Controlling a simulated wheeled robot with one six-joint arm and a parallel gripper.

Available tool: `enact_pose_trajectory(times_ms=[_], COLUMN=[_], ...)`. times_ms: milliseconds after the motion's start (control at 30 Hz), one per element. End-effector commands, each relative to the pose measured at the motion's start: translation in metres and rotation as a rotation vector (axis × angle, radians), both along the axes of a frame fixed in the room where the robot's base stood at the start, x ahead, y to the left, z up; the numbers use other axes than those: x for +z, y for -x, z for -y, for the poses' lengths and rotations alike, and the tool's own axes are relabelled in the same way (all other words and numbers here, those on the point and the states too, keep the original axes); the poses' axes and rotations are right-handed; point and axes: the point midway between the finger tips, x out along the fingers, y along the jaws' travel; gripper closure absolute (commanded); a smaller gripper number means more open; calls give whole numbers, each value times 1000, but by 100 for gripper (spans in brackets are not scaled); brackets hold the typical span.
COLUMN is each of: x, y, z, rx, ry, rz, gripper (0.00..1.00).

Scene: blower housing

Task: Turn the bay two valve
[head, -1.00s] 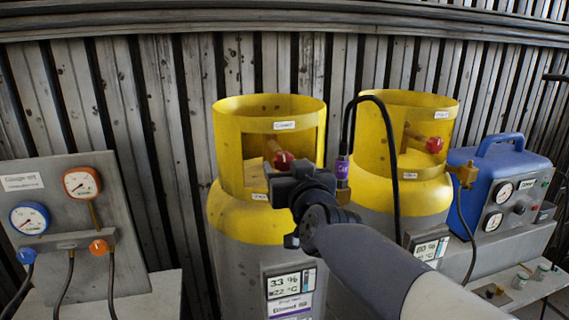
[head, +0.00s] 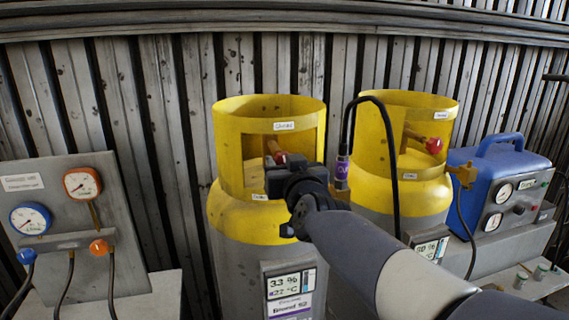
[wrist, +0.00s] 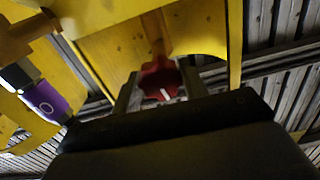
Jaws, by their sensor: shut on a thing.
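Two grey cylinders with yellow collars stand side by side: the left cylinder (head: 232,225) and the right cylinder (head: 392,197). My gripper (head: 277,164) is at the collar opening of the left cylinder, shut on its red valve knob (head: 280,157). In the wrist view the red knob (wrist: 160,82) sits between my two fingers, its white mark showing. My gripper hides part of the knob in the head view. The right cylinder's red knob (head: 433,145) is free. I cannot tell a bay number from the small labels.
A black hose (head: 392,150) with a purple-tagged fitting (head: 342,170) hangs just right of my gripper. A gauge panel (head: 60,212) stands at the left. A blue machine (head: 497,165) stands at the right. A corrugated wall (head: 160,110) is behind.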

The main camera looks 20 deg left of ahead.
Motion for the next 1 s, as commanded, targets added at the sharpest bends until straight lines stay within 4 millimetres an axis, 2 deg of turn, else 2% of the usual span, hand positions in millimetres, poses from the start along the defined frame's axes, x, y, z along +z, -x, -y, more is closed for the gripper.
enact_pose_trajectory(times_ms=[200,533,833,867,1000], x=[0,-1,0,0,0], y=[0,0,0,0,0], z=[0,0,0,0,0], rx=[0,1,1,1,1], ry=[0,-149,-161,-161,-160], rz=[0,-90,-99,-99,-98], gripper=[81,81,81,56,45])
